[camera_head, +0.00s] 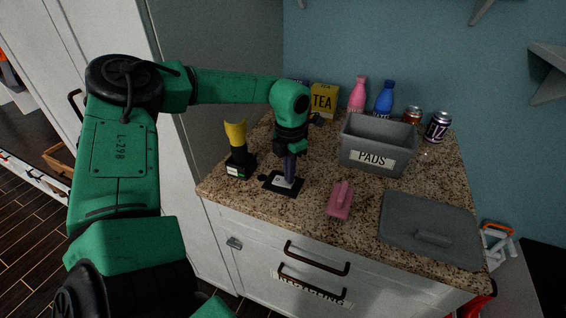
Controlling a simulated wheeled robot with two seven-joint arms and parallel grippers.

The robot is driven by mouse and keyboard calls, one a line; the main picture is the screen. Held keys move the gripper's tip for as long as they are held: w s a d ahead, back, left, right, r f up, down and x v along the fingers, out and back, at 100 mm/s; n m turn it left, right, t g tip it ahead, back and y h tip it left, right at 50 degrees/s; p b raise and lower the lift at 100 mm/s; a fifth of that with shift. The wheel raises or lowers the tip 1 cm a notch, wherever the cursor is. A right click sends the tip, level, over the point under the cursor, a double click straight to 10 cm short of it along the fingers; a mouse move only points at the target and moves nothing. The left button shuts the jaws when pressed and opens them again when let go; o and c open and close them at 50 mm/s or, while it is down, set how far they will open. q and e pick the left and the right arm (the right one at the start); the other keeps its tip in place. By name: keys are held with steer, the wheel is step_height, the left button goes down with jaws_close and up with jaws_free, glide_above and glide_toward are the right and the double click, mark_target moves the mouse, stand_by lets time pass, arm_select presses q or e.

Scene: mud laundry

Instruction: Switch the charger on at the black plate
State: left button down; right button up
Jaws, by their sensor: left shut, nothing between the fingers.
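The black plate (291,191) lies flat on the granite counter near its front left edge, with a lighter part on top. My left gripper (289,178) is shut and points down over the plate. Its tip is at or just above the lighter part; I cannot tell whether they touch. The fingers hide part of the plate. A black charger-like block with a yellow-topped tool (237,145) stands left of the plate. My right gripper is not in view.
A grey bin labelled PADS (352,158) stands right of the gripper. A pink brush-like object (340,200) and a grey lid (420,225) lie in front. A TEA box (324,99), a pink bottle (358,97), a blue bottle (384,100) and cans (437,127) stand behind.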

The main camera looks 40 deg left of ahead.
arm_select(q)
steer(key=shift+f, duration=0.2)
steer(key=shift+r+p, duration=1.65)
steer(key=shift+r, duration=1.95)
steer(key=shift+f, duration=0.15)
